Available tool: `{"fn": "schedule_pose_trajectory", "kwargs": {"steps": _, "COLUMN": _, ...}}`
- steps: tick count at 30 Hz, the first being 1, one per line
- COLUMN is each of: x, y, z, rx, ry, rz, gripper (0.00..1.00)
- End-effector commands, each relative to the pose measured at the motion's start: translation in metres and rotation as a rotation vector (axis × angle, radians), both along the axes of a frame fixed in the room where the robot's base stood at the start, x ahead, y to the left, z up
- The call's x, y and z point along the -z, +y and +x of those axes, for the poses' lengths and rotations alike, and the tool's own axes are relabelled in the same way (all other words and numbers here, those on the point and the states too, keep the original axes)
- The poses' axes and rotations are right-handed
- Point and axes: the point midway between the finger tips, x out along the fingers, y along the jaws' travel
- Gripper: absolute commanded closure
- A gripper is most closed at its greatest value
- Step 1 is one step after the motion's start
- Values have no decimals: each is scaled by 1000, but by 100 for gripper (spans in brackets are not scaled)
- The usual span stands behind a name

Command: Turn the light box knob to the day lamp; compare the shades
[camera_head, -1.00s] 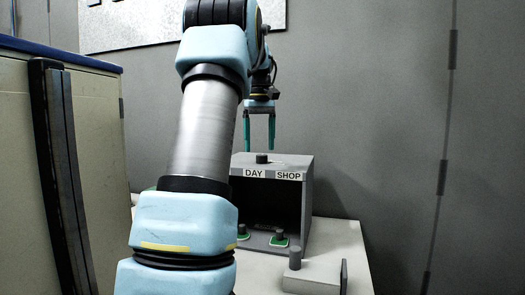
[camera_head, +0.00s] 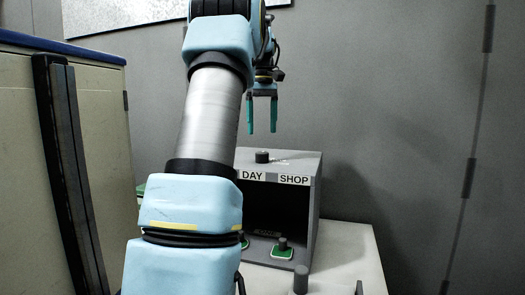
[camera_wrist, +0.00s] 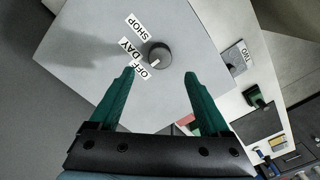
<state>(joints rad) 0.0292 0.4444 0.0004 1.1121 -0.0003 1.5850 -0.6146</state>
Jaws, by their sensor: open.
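The grey light box (camera_head: 312,215) stands on a pale table, with DAY and SHOP labels along its front top edge. Its dark round knob (camera_head: 262,156) sits on top and also shows in the wrist view (camera_wrist: 160,52). OFF, DAY and SHOP labels lie around the knob; its white mark points towards OFF. My gripper (camera_head: 262,131) is open and empty above the box. In the wrist view its green fingers (camera_wrist: 158,74) point towards the knob, apart from it. Inside the dark box stands a knobbed sample on a green base (camera_head: 281,248); another (camera_head: 244,240) is partly hidden by my arm.
A grey block with a post (camera_head: 301,280) stands at the table's front, cut off by the frame. A cream cabinet (camera_head: 90,130) with a blue top edge is at the left. A grey wall (camera_head: 400,120) is behind. The air around the box top is clear.

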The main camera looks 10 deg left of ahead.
Motion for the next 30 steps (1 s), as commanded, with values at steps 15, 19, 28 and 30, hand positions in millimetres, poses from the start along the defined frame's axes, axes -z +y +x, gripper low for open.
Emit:
{"fn": "schedule_pose_trajectory", "kwargs": {"steps": 15, "x": 76, "y": 0, "z": 0, "rx": 0, "ry": 1, "rz": 1, "gripper": 19}}
{"fn": "schedule_pose_trajectory", "kwargs": {"steps": 19, "x": 80, "y": 0, "z": -1, "rx": 0, "ry": 1, "rz": 0, "gripper": 19}}
{"fn": "schedule_pose_trajectory", "kwargs": {"steps": 28, "x": 80, "y": 0, "z": 0, "rx": 0, "ry": 0, "rz": 0, "gripper": 29}}
{"fn": "schedule_pose_trajectory", "kwargs": {"steps": 30, "x": 80, "y": 0, "z": 0, "rx": 0, "ry": 0, "rz": 0, "gripper": 37}}
